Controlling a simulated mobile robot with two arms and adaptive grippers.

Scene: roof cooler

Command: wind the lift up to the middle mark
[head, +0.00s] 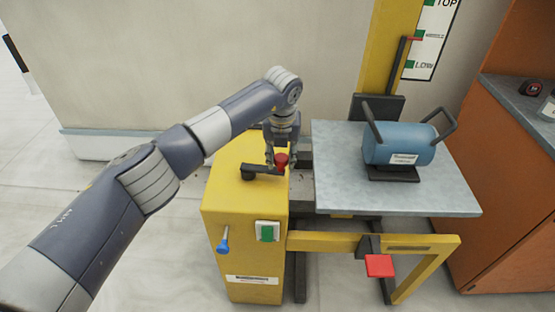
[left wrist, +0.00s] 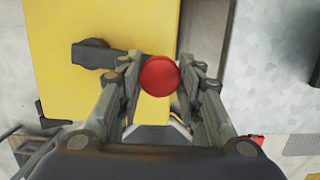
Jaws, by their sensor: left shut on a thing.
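The lift is a yellow frame with a grey platform (head: 335,190). A yellow winch box (head: 245,190) stands at its left, with a black crank (head: 262,169) on top ending in a red knob (head: 281,160). My left gripper (head: 280,150) is shut on the red knob from above; the left wrist view shows the knob (left wrist: 159,76) between both fingers. A white scale (head: 432,50) on the post has green marks for TOP, MIDDLE and LOW. A red-tipped pointer (head: 414,38) is close beside the MIDDLE mark (head: 420,33), seemingly slightly below it. My right gripper is out of view.
A blue tank (head: 400,145) with black handles sits on the platform. The box front has a blue-tipped lever (head: 223,240) and a green switch (head: 267,232). A red pedal (head: 380,266) is below the platform. An orange cabinet (head: 510,200) stands at the right.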

